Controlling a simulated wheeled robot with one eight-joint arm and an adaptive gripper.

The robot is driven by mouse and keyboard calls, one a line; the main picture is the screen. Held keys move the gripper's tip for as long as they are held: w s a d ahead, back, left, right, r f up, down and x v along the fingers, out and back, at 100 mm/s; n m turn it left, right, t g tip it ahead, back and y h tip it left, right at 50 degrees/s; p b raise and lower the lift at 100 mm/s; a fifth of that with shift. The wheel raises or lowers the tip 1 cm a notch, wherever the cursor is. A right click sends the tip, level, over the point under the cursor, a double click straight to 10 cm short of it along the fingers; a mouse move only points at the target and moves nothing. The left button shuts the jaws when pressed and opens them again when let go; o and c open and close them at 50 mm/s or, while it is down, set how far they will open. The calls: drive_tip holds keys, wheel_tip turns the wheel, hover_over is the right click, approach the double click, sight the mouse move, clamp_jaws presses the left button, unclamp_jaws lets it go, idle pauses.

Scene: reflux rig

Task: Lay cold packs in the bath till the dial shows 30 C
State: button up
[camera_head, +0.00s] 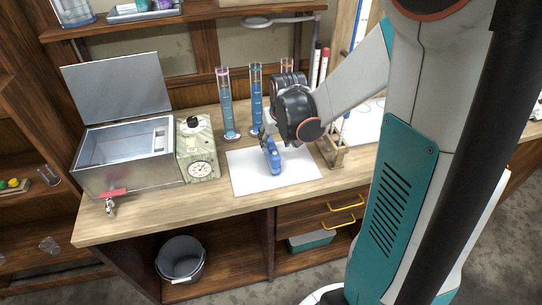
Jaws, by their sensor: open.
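The bath (125,160) is a metal box at the left of the bench, with its lid (117,87) raised. The inside that shows looks pale, and no pack can be made out in it. The dial (202,169) is a round white face on the pale green control box beside the bath; its reading is too small to tell. A blue object (273,160), seemingly a cold pack, is on the white mat (245,178). My gripper (277,140) is open above the mat, close over the blue object. My wrist hides part of it, and contact cannot be told.
Tall cylinders of blue liquid (227,105) stand behind the mat. A small wooden rack (336,155) stands right of it. A red-handled tap (112,194) juts from the bath's front. A grey bucket (181,258) is below the bench. The mat's front is clear.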

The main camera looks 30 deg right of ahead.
sight(273, 148)
drive_tip(key=b+x, duration=0.3)
drive_tip(key=x, duration=0.6)
drive_tip(key=shift+r, duration=0.1)
drive_tip(key=shift+f+b, duration=0.25)
drive_tip(key=shift+b, duration=0.2)
idle(0.5)
clamp_jaws()
